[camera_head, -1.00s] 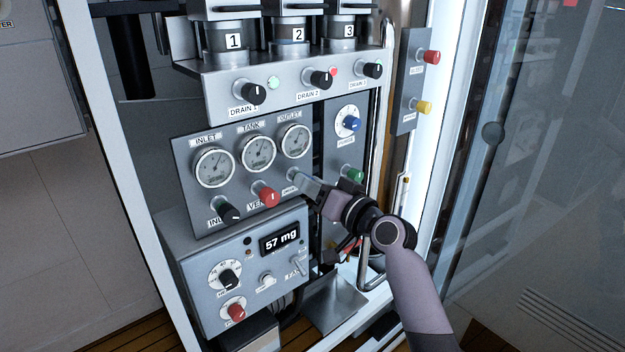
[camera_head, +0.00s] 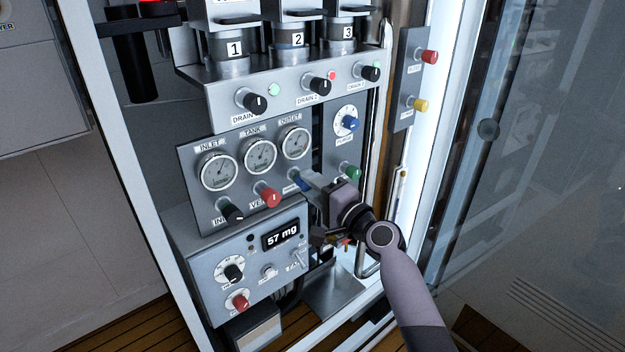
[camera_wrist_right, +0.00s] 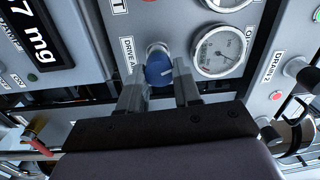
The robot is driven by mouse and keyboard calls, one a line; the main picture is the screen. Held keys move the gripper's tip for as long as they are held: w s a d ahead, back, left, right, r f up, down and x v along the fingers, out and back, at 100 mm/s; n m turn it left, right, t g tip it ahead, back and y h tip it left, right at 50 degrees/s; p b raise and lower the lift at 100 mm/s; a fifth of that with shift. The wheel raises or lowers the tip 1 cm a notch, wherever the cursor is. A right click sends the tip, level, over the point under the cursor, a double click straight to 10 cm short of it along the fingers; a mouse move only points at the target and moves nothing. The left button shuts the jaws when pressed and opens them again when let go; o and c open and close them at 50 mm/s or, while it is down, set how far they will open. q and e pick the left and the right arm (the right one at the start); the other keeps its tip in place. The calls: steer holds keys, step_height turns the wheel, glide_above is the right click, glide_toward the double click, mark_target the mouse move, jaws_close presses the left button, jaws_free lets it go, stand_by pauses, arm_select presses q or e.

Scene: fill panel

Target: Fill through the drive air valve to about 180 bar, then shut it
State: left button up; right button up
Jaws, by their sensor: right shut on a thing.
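The drive air valve is a blue knob (camera_wrist_right: 158,70) with a white pointer line, beside a label partly reading "DRIVE A" in the right wrist view. In the head view a bit of the knob (camera_head: 298,182) shows at the panel's lower right. My right gripper (camera_wrist_right: 160,83) is shut on this knob, one finger on each side; it also shows in the head view (camera_head: 306,185). The round gauges are INLET (camera_head: 219,171), TANK (camera_head: 260,156) and OUTLET (camera_head: 295,142). Their needles are too small to read surely. My left gripper is out of view.
A black inlet knob (camera_head: 232,212) and red vent knob (camera_head: 268,197) sit left of my gripper. A green knob (camera_head: 350,172) and blue dial knob (camera_head: 350,123) are close by on the right. Below is a box whose display (camera_head: 281,236) reads 57 mg.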

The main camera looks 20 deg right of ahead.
steer(key=shift+f+m+p, duration=0.1)
steer(key=shift+m+p, duration=0.7)
steer(key=shift+m, duration=1.2)
steer(key=o, duration=1.1)
steer(key=shift+c, duration=0.2)
steer(key=shift+s, duration=0.1)
steer(key=v, duration=0.7)
